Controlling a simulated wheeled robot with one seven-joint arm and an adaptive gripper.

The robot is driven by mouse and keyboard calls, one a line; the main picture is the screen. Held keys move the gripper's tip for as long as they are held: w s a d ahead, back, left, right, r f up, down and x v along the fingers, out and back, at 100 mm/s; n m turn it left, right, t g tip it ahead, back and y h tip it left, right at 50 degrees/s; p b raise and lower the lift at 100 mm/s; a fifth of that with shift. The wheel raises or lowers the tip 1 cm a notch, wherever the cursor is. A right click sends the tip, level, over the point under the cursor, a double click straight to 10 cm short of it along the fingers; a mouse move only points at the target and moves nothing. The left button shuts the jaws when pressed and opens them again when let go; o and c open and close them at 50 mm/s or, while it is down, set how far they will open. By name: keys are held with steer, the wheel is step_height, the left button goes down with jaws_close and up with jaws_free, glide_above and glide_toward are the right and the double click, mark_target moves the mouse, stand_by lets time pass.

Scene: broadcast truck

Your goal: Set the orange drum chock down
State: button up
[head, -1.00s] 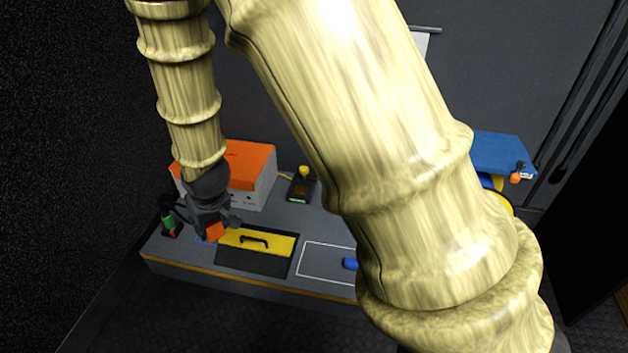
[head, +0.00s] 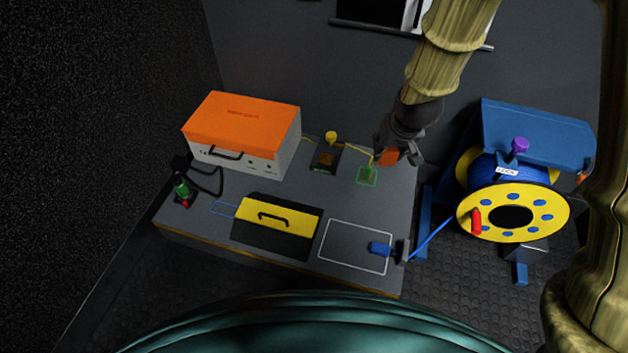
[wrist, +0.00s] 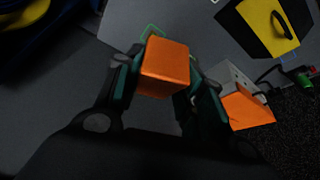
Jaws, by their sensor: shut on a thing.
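My gripper (head: 384,156) is shut on the orange drum chock (head: 390,157) above the right back part of the grey bench. In the wrist view the chock (wrist: 164,66) sits between the two fingers (wrist: 158,80) as an orange block. A green outlined square (head: 367,176) on the bench lies just below and left of the chock in the head view. Part of its green outline (wrist: 151,31) shows behind the chock in the wrist view. The chock appears held above the bench, but its exact height is hard to tell.
An orange-lidded white case (head: 243,133) stands at the back left. A small black box with a yellow knob (head: 325,158) is left of the green square. A yellow-lidded recess (head: 278,216), a white outline with a blue connector (head: 380,249), and a cable drum (head: 510,213) are nearby.

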steer(key=w+f+n, duration=0.1)
steer(key=w+f+n+y, duration=0.1)
steer(key=f, duration=0.1)
steer(key=w+f+n, duration=0.1)
steer(key=shift+w+d+f+n, duration=0.25)
steer(key=shift+d+f+n, duration=0.05)
steer(key=shift+s+d+f+n+g+y+b, duration=0.5)
steer(key=shift+f+n, duration=1.25)
steer(key=shift+f, duration=2.45)
steer(key=shift+w+d+f+n+g+y+b, duration=0.15)
steer(key=shift+f+n+g+y+b, duration=0.6)
steer(key=shift+f+n, duration=2.3)
steer(key=shift+s+d+f+n+g+y+b, duration=0.35)
steer(key=shift+f+b, duration=0.6)
steer(key=shift+f, duration=4.45)
steer(key=shift+w+f, duration=0.1)
steer(key=shift+f, duration=0.05)
steer(key=o, duration=1.1)
steer(key=shift+d+r, duration=0.1)
steer(key=shift+r, duration=0.35)
steer(key=p+v, duration=0.5)
steer(key=v, duration=0.6)
steer(key=shift+d+r+p, duration=0.1)
steer(key=shift+r+p, duration=0.1)
steer(key=shift+p, duration=0.2)
